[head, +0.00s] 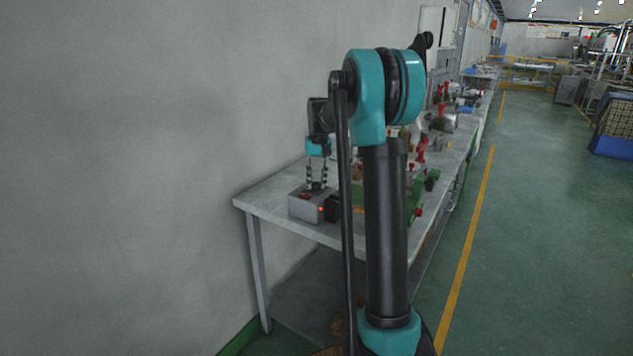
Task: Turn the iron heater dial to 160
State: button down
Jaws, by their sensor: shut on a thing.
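The iron heater appears to be the small grey box (302,208) at the near left end of the table. It has a red spot on top and a small lit orange spot on its front. My gripper (316,186) points straight down over the top of the box, its fingers at the dial. It is shut on the dial, which is mostly hidden between the fingertips. The dial's markings and setting are too small to read.
The grey table (262,205) runs along the wall away from me. A black object (332,208) sits right beside the box. Green and red equipment (416,203) stands farther right, partly behind my arm. The floor right of the table is clear.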

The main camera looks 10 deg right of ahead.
aim_at(317, 184)
jog(key=m, duration=0.5)
jog(key=shift+m, duration=0.3)
jog(key=m, duration=0.5)
jog(key=shift+a+m+t, duration=0.1)
jog(key=shift+m+t, duration=0.2)
jog(key=c, duration=1.2)
grip_release()
jog(key=shift+r, duration=0.1)
jog(key=r, duration=1.1)
jog(key=shift+s+r, duration=0.3)
jog(key=shift+r, duration=0.1)
jog(key=s+f+n+t, duration=0.1)
jog(key=s+f+n, duration=0.3)
jog(key=s+f, duration=0.4)
jog(key=s+f+n+t, duration=0.1)
jog(key=s+f+n, duration=0.3)
jog(key=s+f, duration=0.5)
jog(key=s+f+n+t, duration=0.1)
jog(key=s+f+n, duration=0.3)
jog(key=s+f, duration=0.5)
jog(key=shift+s+a+f+t+h, duration=0.1)
jog(key=shift+s+a+t+h, duration=0.05)
jog(key=shift+s, duration=2.1)
jog(key=shift+s+a+t+h, duration=0.15)
jog(key=shift+s, duration=2.1)
